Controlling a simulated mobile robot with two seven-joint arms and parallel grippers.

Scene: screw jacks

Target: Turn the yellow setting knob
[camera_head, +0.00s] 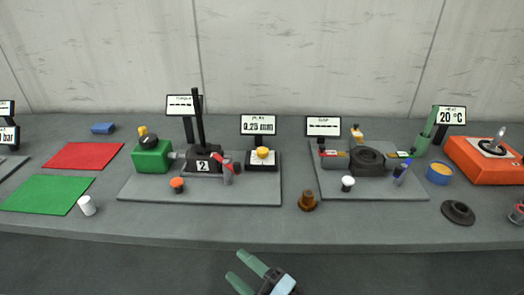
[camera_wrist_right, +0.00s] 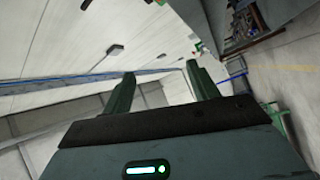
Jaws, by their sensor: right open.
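The yellow setting knob (camera_head: 263,153) sits on a small black and white base on the right part of the left grey plate (camera_head: 235,197). A display reading "0.25 mm" (camera_head: 258,125) stands just behind it. My right gripper (camera_head: 244,268) is at the bottom of the head view, in front of the bench and well apart from the knob. Its green fingers are spread and empty. The fingers also show in the right wrist view (camera_wrist_right: 160,88), with nothing between them and the hall wall and ceiling behind. My left gripper is not in view.
On the left plate stand a green block (camera_head: 151,160), a black unit marked 2 (camera_head: 203,165) with a tall post, and an orange knob (camera_head: 177,184). A brown knob (camera_head: 307,201) stands between the plates. The bench front strip is mostly clear.

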